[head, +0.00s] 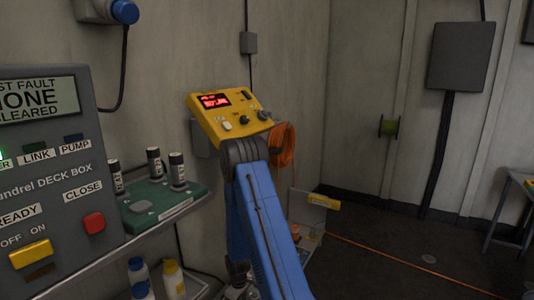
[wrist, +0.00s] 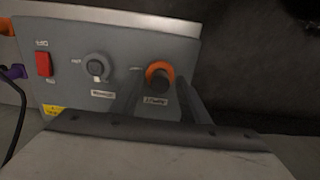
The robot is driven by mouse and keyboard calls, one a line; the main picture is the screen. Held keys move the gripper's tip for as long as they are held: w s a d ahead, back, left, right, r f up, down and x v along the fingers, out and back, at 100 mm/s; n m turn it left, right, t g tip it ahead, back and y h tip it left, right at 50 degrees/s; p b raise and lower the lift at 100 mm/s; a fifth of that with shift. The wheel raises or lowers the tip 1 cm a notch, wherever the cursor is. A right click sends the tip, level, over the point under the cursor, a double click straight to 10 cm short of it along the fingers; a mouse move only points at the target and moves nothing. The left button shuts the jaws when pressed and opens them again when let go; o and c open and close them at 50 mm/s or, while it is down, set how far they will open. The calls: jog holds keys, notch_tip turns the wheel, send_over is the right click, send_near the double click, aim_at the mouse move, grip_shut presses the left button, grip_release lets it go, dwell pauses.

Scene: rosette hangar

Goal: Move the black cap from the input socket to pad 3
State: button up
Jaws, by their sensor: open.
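The black cap (wrist: 158,84) sits in an orange ring, which looks like the input socket (wrist: 157,67), on the right part of a grey panel (wrist: 120,47) in the wrist view. My gripper (wrist: 160,88) is open, with one dark finger on each side of the cap. I cannot tell whether the fingers touch it. The label below the cap is too blurred to read. In the head view my blue arm reaches up towards the wall and my gripper cannot be made out. I cannot identify pad 3 in either view.
The grey panel also carries a round knob (wrist: 96,66) and a red switch (wrist: 44,64). In the head view a yellow box (head: 229,117) hangs beyond my arm. A green tray (head: 154,211) with black canisters stands on the left shelf, beside a grey control box (head: 49,165).

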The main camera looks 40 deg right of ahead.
grip_shut()
jog(key=shift+r, duration=0.15)
jog(key=shift+r, duration=2.65)
jog(key=shift+r, duration=0.2)
